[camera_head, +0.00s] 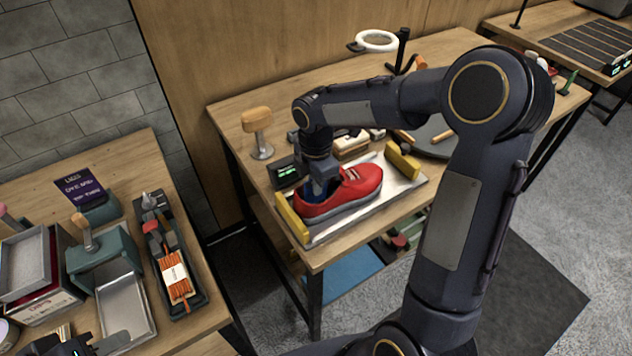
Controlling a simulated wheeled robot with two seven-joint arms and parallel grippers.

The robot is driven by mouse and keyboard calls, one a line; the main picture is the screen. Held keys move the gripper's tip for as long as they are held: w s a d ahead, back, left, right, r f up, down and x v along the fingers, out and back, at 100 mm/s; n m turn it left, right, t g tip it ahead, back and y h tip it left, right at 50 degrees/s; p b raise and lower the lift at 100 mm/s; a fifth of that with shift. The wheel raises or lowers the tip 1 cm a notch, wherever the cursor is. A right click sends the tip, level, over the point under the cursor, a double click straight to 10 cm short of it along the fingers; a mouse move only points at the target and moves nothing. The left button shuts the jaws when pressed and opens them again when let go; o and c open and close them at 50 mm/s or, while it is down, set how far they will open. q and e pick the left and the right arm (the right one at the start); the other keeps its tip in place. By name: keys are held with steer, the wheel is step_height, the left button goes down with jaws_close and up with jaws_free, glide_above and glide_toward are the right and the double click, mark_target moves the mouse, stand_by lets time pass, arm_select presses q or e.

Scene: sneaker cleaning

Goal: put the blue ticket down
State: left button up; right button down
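A small blue patch (312,196) shows at the gripper's tip, inside or against the opening. I cannot tell whether it is the blue ticket or the sneaker's lining. The fingers are too small and hidden to tell open from shut. Part of my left gripper (98,343) shows at the bottom left edge, by the left table's metal tray; its finger state is unclear.
On the left table are a dark purple card (80,187), a green tool with a wooden knob (98,246), a metal tray (127,306) and an orange lace bundle (175,279). A wooden-topped stand (257,130) stands behind the sneaker. A gap separates the tables.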

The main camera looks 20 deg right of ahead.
steer(key=c, duration=1.6)
jaws_free()
step_height(320, 180, up, 12)
steer(key=shift+f, duration=0.1)
steer(key=shift+s+a+f+m+t+y, duration=0.25)
steer(key=shift+s+f+m+t+y, duration=0.5)
steer(key=shift+s+m, duration=2.9)
steer(key=shift+s+a+f+m+t+y, duration=0.1)
steer(key=shift+s+a+m+t+y, duration=0.65)
steer(key=shift+s+m, duration=2.9)
steer(key=shift+s+d+f+m+t+y, duration=0.35)
steer(key=shift+s+m+t, duration=0.95)
steer(key=shift+s+m, duration=2.35)
steer(key=shift+s+a+f+n, duration=0.1)
steer(key=shift+s+a+n, duration=0.05)
steer(key=shift+s+n, duration=0.2)
